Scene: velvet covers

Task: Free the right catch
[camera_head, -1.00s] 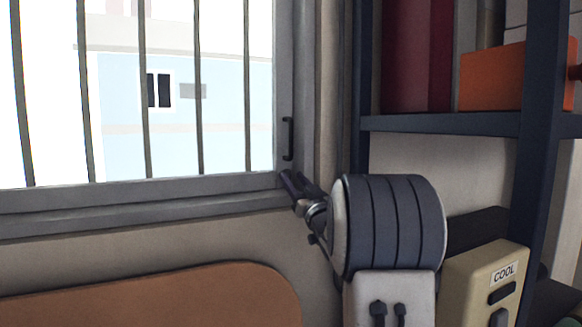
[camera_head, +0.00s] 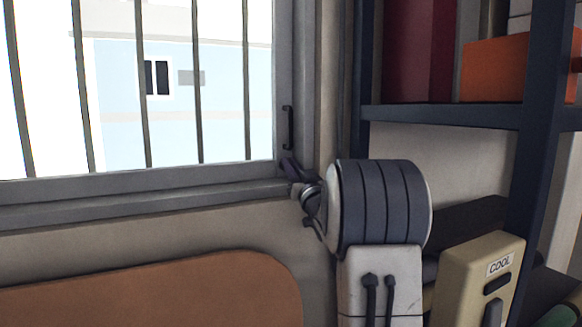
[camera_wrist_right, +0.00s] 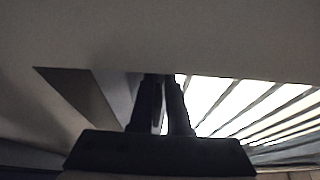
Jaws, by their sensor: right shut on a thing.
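The barred window (camera_head: 150,180) has a grey frame, and its lower right corner is where my right gripper (camera_head: 291,168) reaches in. The gripper's dark fingers are at this corner, just below a black handle (camera_head: 288,128) on the right side of the frame. The right catch cannot be made out apart from the fingers, which cover that spot. My left gripper is not in view.
A dark blue shelf (camera_head: 440,115) with an orange box (camera_head: 500,68) stands right of the window. A cream box marked COOL (camera_head: 478,275) is below it, close to my right arm. A brown rounded panel (camera_head: 150,290) is below the window.

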